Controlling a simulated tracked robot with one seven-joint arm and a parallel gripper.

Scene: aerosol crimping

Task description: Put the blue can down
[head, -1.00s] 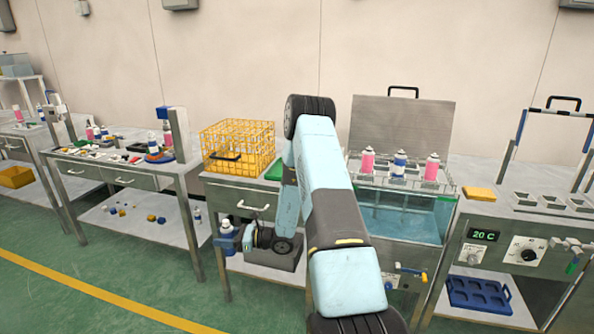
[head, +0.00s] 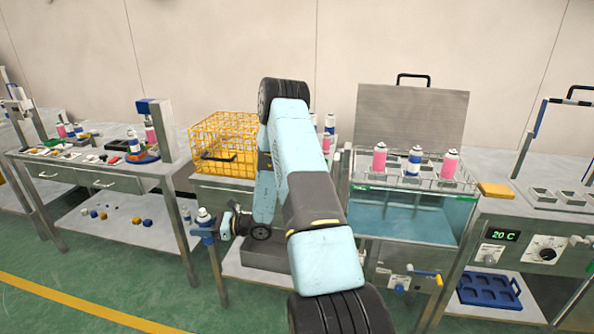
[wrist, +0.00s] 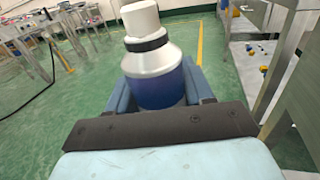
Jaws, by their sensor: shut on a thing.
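The blue can (wrist: 160,88) has a blue body, a silver shoulder, a dark ring and a white cap. In the wrist view it sits between the two blue fingers of my gripper (wrist: 156,92), which is shut on it. In the head view the held can (head: 204,217) is upright in my gripper (head: 206,234), in front of the middle bench and below its top. The can's lower part is hidden by my gripper in both views. Green floor shows around the can in the wrist view.
A yellow wire crate (head: 224,125) stands on the middle bench. A water bath (head: 405,215) to the right has a rack with pink cans (head: 379,158) and another blue can (head: 414,160). The left bench (head: 110,173) carries small parts and a crimping stand. My arm hides part of the middle bench.

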